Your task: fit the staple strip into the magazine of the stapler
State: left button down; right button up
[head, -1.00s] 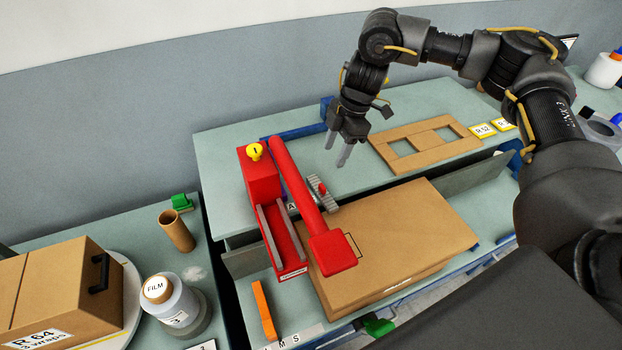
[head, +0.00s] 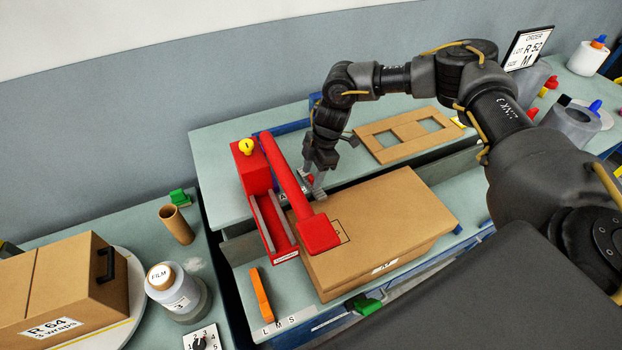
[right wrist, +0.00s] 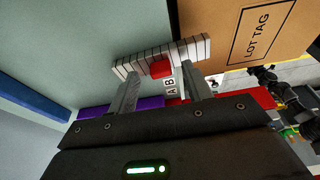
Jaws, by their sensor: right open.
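The red stapler (head: 256,178) stands at centre-left in the head view. Its magazine (head: 284,240) is an open red channel with grey rails, and its red arm (head: 291,187) is swung to the right over the carton. The grey staple strip (right wrist: 198,48) with a red tab (right wrist: 161,68) lies right of the stapler arm. In the head view the strip (head: 321,195) is partly hidden by my fingers. My right gripper (head: 312,186) is open and low at the strip; in the right wrist view its fingers (right wrist: 157,84) are on either side of the red tab. My left gripper is out of view.
A brown carton (head: 390,225) stands close in front of the strip. A cardboard frame (head: 375,146) lies behind it on the green bench (head: 222,145). An orange bar (head: 261,293) lies by the magazine's front end. A side table at left holds a box (head: 60,280) and bottle (head: 180,292).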

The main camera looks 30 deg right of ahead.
jog(key=shift+f, duration=0.4)
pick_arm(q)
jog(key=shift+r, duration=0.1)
pick_arm(e)
jog(key=shift+s, duration=0.1)
jog(key=shift+r, duration=0.1)
jog(key=shift+c, duration=0.3)
jog(key=c, duration=1)
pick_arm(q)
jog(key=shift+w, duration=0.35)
